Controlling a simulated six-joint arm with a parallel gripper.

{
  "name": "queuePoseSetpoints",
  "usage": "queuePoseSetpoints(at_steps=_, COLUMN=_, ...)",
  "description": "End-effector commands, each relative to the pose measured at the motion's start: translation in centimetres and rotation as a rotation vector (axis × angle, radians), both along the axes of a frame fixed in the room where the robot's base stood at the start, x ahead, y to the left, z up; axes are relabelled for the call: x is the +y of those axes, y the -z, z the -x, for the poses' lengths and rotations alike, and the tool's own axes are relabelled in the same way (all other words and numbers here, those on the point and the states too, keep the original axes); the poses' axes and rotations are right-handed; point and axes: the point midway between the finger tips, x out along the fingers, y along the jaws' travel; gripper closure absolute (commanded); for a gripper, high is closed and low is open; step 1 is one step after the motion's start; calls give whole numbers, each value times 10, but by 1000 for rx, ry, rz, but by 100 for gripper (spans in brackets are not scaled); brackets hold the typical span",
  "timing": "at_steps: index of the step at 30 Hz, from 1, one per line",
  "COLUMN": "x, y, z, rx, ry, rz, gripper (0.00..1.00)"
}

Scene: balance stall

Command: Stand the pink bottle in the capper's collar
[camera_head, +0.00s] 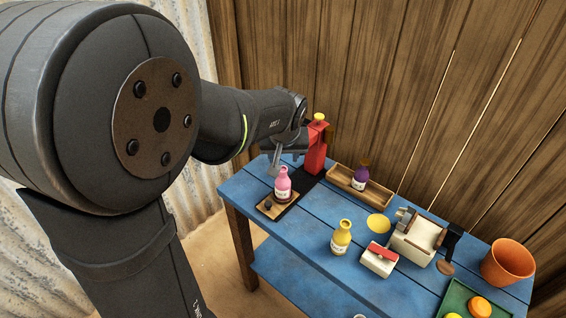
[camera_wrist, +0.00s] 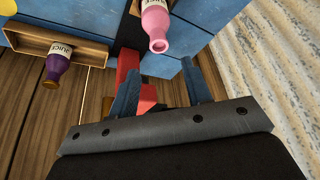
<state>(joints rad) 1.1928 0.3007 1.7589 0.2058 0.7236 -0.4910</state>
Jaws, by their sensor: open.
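The pink bottle (camera_head: 282,184) stands upright at the table's far left end, by the foot of the red capper (camera_head: 315,153) with its yellow top. Its open mouth faces the camera in the wrist view (camera_wrist: 156,30). A dark reddish band shows around its foot; I cannot tell whether this is the collar. My gripper (camera_head: 284,160) is just above and behind the bottle, beside the capper. In the wrist view its fingers (camera_wrist: 160,82) are apart with nothing held, and the bottle is beyond the tips. Part of the red capper shows behind one finger.
A purple bottle (camera_head: 361,174) is in a wooden tray (camera_head: 343,181) to the right. A yellow bottle (camera_head: 341,237), red-topped box (camera_head: 379,260), roller device (camera_head: 415,240) and orange pot (camera_head: 508,262) stand further right.

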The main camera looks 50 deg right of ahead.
Motion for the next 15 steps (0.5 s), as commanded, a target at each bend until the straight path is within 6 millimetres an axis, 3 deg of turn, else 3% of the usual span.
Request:
queuePoseSetpoints(at_steps=6, x=9, y=-29, z=8, rx=0, ry=-1, rz=2, gripper=55)
queuePoseSetpoints(at_steps=15, x=12, y=-37, z=11, rx=1, ry=-1, rz=0, gripper=55)
